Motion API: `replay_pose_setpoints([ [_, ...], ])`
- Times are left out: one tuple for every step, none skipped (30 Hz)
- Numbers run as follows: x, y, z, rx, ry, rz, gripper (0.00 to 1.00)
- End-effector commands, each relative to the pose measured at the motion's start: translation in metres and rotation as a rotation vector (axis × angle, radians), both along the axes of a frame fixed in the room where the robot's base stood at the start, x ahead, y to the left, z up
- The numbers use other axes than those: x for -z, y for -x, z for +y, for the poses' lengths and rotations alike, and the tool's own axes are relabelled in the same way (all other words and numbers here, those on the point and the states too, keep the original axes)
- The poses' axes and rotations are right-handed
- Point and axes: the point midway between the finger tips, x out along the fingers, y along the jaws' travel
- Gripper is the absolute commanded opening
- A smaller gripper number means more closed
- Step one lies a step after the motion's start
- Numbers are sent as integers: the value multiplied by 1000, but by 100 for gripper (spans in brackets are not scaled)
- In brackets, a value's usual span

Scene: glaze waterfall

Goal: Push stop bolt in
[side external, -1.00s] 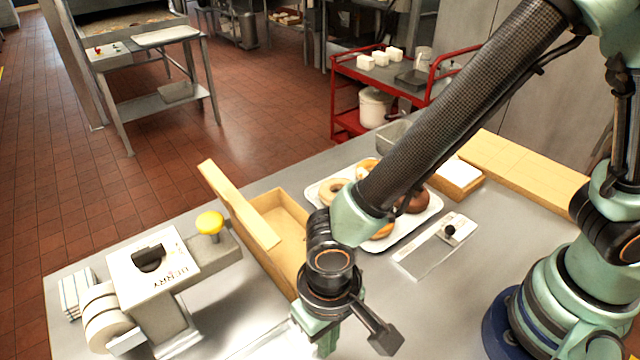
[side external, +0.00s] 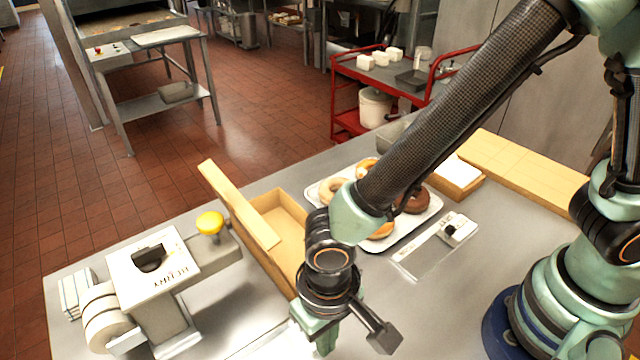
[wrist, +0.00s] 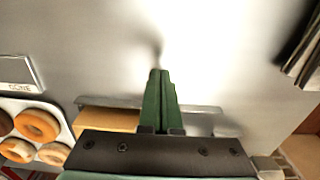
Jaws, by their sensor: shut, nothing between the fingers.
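My gripper (wrist: 158,75) is shut and empty, its two green fingers together over the bare steel table in the wrist view. In the side view my wrist hangs low at the bottom middle and the fingertips do not show clearly. A grey machine with a white lettered top plate (side external: 178,262) and a black knob stands to the left. A yellow round knob (side external: 210,223) on a short stem sits upright on its grey arm, apart from my gripper. I cannot tell which part is the stop bolt.
An open wooden box (side external: 285,215) stands between the machine and my wrist. Behind my wrist are a white tray (side external: 437,206) of doughnuts and a small clear plate (side external: 425,266) with a white piece (side external: 460,225) on it. Bare steel lies beneath my fingers.

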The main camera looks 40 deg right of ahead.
Motion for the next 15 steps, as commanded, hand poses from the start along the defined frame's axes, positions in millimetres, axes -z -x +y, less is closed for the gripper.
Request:
replay_pose_setpoints([
  [0, -2, 0, 1, 0, 0, 0],
  [0, -3, 0, 1, 0, 0, 0],
  [0, -4, 0, 1, 0, 0, 0],
  [0, -5, 0, 1, 0, 0, 0],
  [0, -6, 0, 1, 0, 0, 0],
  [0, -7, 0, 1, 0, 0, 0],
  [0, -8, 0, 1, 0, 0, 0],
  [0, -9, 0, 1, 0, 0, 0],
  [0, -10, 0, 1, 0, 0, 0],
  [0, -11, 0, 1, 0, 0, 0],
  [0, -12, 0, 1, 0, 0, 0],
  [0, -14, 0, 2, 0, 0, 0],
  [0, -15, 0, 2, 0, 0, 0],
  [0, -16, 0, 2, 0, 0, 0],
  [0, -17, 0, 1, 0, 0, 0],
])
